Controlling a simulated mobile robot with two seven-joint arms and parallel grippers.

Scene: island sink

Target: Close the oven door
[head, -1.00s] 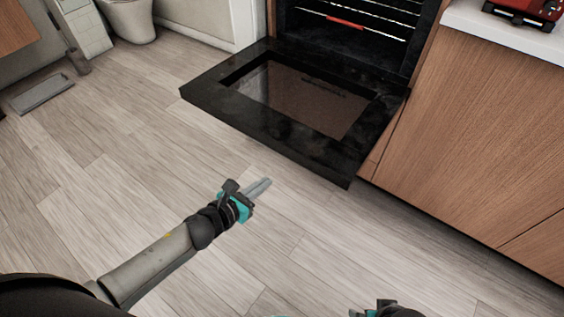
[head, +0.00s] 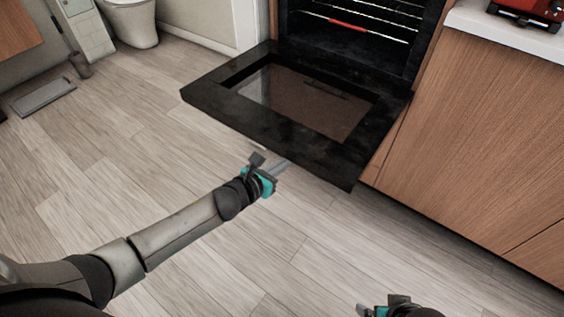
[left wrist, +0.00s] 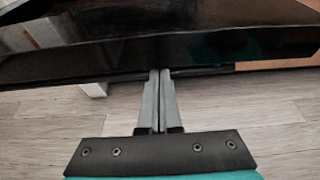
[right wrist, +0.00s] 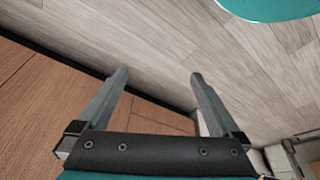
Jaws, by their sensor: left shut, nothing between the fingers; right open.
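The black oven door (head: 225,99) hangs wide open, lying about level in front of the oven (head: 360,50) in the head view. My left gripper (head: 283,164) is shut and empty at the door's front edge, with its fingertips partly hidden at or under that edge. In the left wrist view the shut fingers (left wrist: 159,80) point at the underside of the door's dark edge (left wrist: 150,52). I cannot tell whether they touch it. My right gripper (right wrist: 157,75) is open and empty, low at the bottom of the head view, away from the door.
Wooden cabinets (head: 480,130) with a white counter (head: 505,30) stand right of the oven. A red appliance (head: 535,8) sits on the counter. A toilet (head: 133,22) is at the far left. The wooden floor (head: 120,160) left of the door is largely clear.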

